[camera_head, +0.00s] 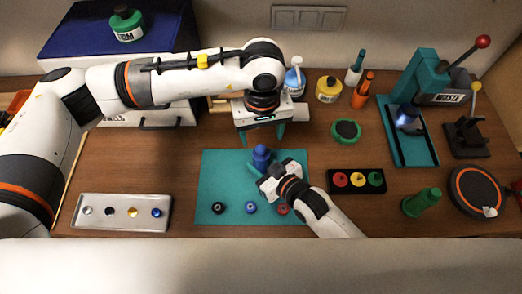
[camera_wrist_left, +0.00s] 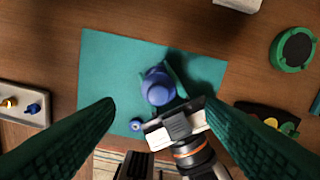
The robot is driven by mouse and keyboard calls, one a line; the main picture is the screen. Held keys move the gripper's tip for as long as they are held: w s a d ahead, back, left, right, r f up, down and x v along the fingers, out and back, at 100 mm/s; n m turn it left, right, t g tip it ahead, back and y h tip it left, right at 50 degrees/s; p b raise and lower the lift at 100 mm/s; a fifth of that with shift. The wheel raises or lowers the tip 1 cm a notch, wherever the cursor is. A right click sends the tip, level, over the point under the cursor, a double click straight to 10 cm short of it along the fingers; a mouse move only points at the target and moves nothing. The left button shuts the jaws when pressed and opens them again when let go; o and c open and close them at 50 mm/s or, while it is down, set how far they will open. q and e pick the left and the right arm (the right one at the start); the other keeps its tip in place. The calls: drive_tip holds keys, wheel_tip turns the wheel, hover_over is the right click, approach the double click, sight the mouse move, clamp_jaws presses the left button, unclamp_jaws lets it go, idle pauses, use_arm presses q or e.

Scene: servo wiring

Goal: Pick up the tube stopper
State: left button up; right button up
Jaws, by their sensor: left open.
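A blue upright piece with a rounded top (camera_head: 261,157) stands on the teal mat (camera_head: 212,172); it also shows in the left wrist view (camera_wrist_left: 158,88). I cannot tell for certain whether its top is the tube stopper. My left gripper (camera_head: 262,138) is open and points down above and behind the piece. In the left wrist view, its two dark teal fingers (camera_wrist_left: 155,122) are wide apart with nothing between their tips.
Black, blue and red rings (camera_head: 251,207) lie along the mat's front. A metal tray (camera_head: 105,222) with small knobs is left. A black block with coloured discs (camera_head: 357,192), a green cylinder (camera_head: 421,203) and a teal press (camera_head: 418,80) are right. Bottles stand behind.

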sight(261, 147)
use_arm(q)
drive_tip(key=shift+a+f, duration=0.1)
drive_tip(key=shift+f, duration=3)
drive_tip(key=c, duration=1)
